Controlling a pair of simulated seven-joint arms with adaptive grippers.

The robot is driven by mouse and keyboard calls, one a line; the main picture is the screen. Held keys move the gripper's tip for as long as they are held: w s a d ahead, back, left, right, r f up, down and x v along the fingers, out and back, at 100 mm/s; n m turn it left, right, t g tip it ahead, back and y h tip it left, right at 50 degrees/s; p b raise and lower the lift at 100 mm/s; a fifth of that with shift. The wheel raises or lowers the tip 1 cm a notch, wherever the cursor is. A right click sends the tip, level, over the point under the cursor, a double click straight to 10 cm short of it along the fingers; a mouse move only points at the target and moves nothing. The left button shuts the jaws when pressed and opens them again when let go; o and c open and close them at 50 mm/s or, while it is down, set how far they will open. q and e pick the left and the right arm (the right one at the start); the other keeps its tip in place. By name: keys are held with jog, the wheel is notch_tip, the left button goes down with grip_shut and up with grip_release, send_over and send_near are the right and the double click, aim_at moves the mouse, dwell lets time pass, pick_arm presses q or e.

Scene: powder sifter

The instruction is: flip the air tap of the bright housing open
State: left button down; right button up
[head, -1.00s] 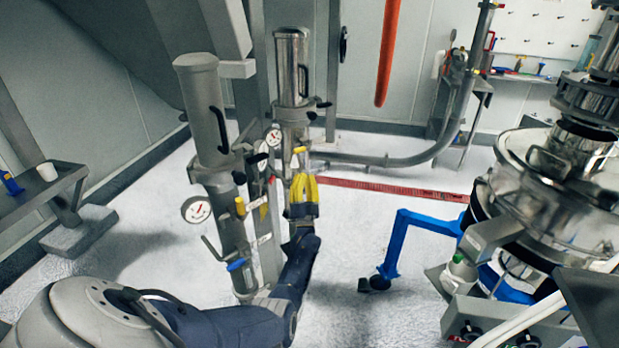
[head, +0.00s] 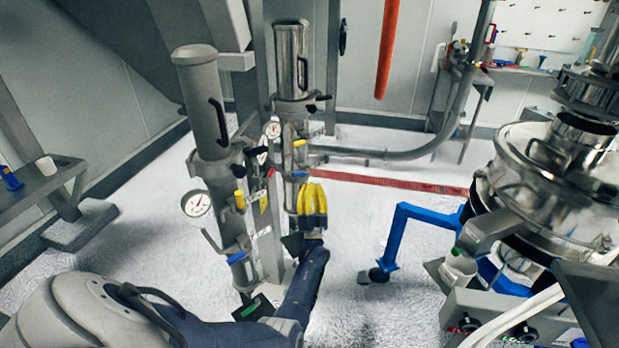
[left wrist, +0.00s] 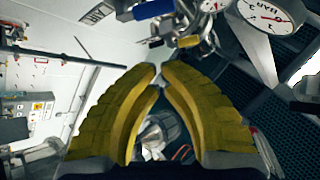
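The bright housing (head: 291,62) is a shiny upright metal cylinder, left of centre in the head view. Below it are a small yellow handle (head: 299,143) and a blue handle (head: 298,174); I cannot read which is the air tap. My left gripper (head: 313,190) has yellow fingers and is just below the blue handle, apart from the yellow one. In the left wrist view the fingertips (left wrist: 160,70) come together with nothing seen between them. A blue handle (left wrist: 152,10) and a yellow handle (left wrist: 188,41) lie beyond the tips. My right gripper is not in view.
A matte grey housing (head: 203,95) stands close on the left, with its own yellow handle (head: 240,200), blue handle (head: 236,257) and gauge (head: 196,203). A blue frame (head: 396,238) and the round metal sifter (head: 550,180) stand right. Floor between is clear.

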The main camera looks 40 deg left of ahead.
pick_arm(q)
jog(key=shift+s+d+f, duration=0.25)
jog(key=shift+d+f, duration=0.05)
jog(key=shift+f, duration=0.1)
dwell(0.3)
